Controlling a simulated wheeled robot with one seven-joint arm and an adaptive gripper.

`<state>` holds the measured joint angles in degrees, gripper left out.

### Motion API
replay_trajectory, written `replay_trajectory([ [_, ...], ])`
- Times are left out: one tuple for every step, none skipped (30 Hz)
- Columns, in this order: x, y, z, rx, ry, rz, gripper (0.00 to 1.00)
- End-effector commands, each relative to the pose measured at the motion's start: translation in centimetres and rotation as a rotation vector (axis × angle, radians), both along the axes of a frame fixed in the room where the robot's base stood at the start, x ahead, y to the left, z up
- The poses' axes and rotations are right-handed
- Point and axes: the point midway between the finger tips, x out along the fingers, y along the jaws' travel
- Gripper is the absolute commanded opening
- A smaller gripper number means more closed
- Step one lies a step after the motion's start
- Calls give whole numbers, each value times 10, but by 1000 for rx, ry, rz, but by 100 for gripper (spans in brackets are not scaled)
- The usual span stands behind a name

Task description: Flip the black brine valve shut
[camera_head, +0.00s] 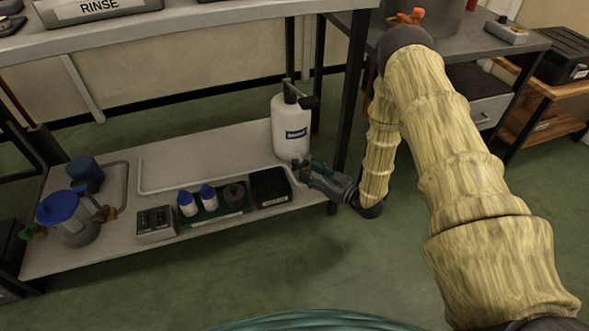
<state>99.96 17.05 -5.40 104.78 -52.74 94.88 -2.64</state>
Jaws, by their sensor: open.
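I cannot tell for sure whether this is the black brine valve, or whether a valve is hidden low on the jug. My gripper (302,168) is open at the shelf's right end, low and just right of the jug's base. Its fingers point left toward the jug. The picture is too small to tell whether they touch anything.
The low shelf (140,235) also holds a black box (270,187), two small blue-capped bottles, a grey device (156,224) and a blue-lidded vessel (72,216). A table leg (353,90) stands close behind my gripper. The upper table (190,25) overhangs the shelf.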

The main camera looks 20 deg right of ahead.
Motion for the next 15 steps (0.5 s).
replay_trajectory([
  [2, 1, -1, 1, -5, 2, 46],
  [4, 2, -1, 2, -6, 3, 46],
  [6, 3, -1, 2, -7, 3, 46],
  [8, 5, -1, 2, -7, 4, 46],
  [11, 7, -1, 2, -8, 4, 46],
  [15, 10, -2, 2, -8, 4, 46],
  [18, 12, -2, 2, -7, 4, 46],
  [22, 15, -2, 2, -7, 3, 46],
  [27, 18, -3, 2, -7, 3, 46],
  [30, 21, -3, 2, -7, 3, 46],
  [33, 23, -3, 2, -7, 4, 46],
  [38, 27, -3, 1, -7, 4, 46],
  [41, 29, -3, 1, -7, 4, 46],
  [44, 30, -2, 2, -7, 3, 46],
  [48, 33, -2, 1, -8, 3, 46],
])
